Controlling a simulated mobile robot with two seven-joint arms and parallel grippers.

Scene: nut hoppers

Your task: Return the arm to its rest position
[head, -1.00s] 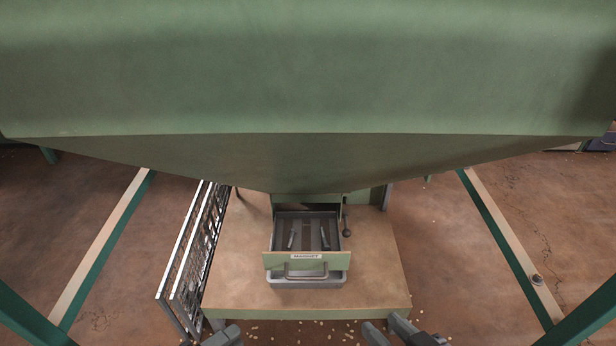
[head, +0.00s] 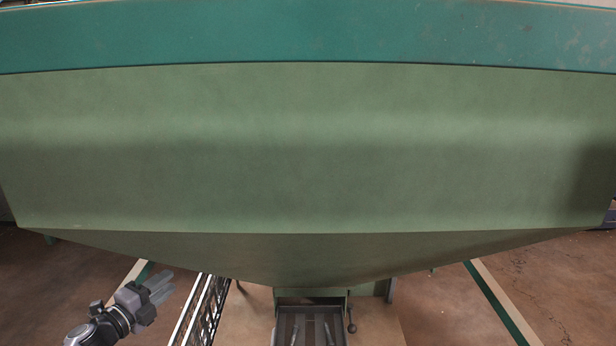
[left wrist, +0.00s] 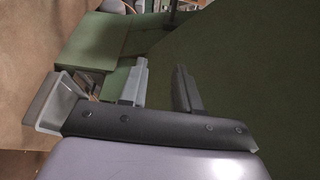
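My left gripper (head: 166,286) is raised at the lower left of the head view, left of the mesh rack. In the left wrist view its two fingers (left wrist: 160,68) stand apart with nothing between them, so it is open and empty. My right gripper is not in view. The open drawer (head: 280,330) under the hopper is cut off by the lower edge of the head view; dark bars show inside it.
The large green hopper (head: 310,150) fills most of the head view, with a teal beam (head: 300,38) above. The mesh rack (head: 207,315) is right of my left gripper. A lever with a dark knob (head: 352,328) hangs beside the drawer. Brown floor (head: 550,290) lies at both sides.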

